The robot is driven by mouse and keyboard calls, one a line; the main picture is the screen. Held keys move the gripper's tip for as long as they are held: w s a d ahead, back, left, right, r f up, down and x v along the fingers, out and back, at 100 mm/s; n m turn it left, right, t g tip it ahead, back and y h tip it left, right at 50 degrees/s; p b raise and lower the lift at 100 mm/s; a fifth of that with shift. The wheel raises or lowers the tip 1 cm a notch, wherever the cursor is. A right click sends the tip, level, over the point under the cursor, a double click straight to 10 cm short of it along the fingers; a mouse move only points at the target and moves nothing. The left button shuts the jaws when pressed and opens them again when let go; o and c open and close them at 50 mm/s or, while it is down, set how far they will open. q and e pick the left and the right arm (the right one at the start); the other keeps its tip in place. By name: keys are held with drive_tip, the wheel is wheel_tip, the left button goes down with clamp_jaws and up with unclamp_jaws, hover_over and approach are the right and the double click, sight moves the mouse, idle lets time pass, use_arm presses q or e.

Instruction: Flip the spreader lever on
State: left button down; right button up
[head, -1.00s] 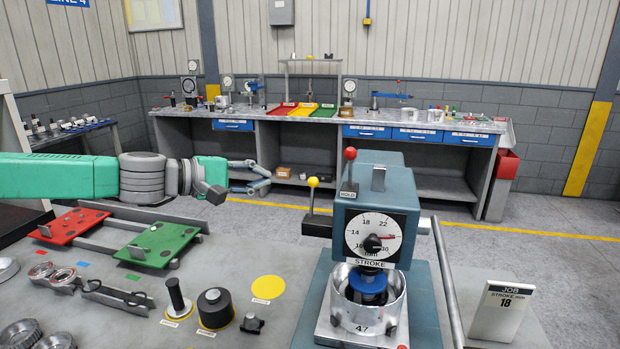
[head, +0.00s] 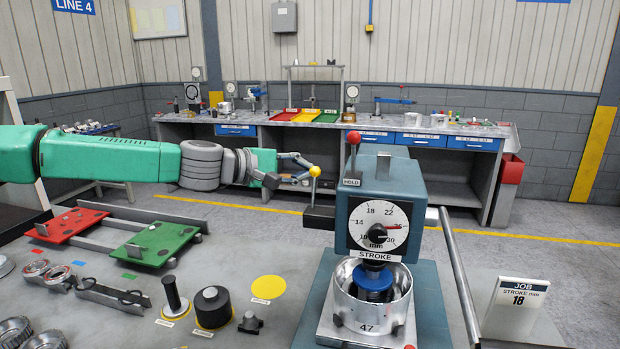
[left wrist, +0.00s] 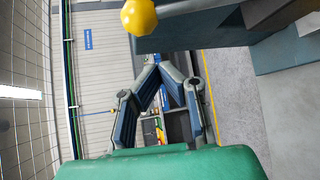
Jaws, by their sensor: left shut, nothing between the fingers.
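A blue-grey press (head: 408,192) stands at the right, with a dial marked STROKE. A lever with a yellow ball knob (head: 315,171) stands upright on a dark block at its left side. A second lever with a red knob (head: 354,137), labelled HOLD, rises from its top. My left gripper (head: 304,170) is shut and empty, its fingertips beside the yellow knob from the left. In the left wrist view the yellow knob (left wrist: 139,16) shows beyond the fingertips (left wrist: 158,72), with a gap in the picture. I cannot tell whether they touch. My right gripper is not in view.
A metal cup marked 47 (head: 348,311) sits under the press, and a long grey bar (head: 460,275) slopes beside it. A job card (head: 519,298) reads 18 mm. Red (head: 72,224) and green (head: 165,243) plates and several small parts lie left.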

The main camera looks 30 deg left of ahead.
sight(311, 170)
use_arm(q)
drive_tip(key=s+d+m+t+b, duration=0.1)
drive_tip(key=s+b, duration=0.1)
drive_tip(key=b, duration=0.3)
drive_tip(key=s+d+r+m+t+h+b, duration=0.1)
drive_tip(key=s+b, duration=0.1)
drive_tip(key=b, duration=0.3)
drive_tip(key=s+m+t+b, duration=0.1)
drive_tip(key=s+b, duration=0.1)
drive_tip(key=b, duration=0.3)
drive_tip(key=shift+s+d+r+m+t+h, duration=0.1)
drive_tip(key=shift+d+r+m+t+h, duration=0.2)
drive_tip(key=shift+d, duration=0.1)
drive_tip(key=shift+s+d, duration=0.2)
drive_tip(key=shift+s, duration=0.3)
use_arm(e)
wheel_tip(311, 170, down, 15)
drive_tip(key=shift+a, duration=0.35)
use_arm(q)
drive_tip(key=shift+a, duration=0.1)
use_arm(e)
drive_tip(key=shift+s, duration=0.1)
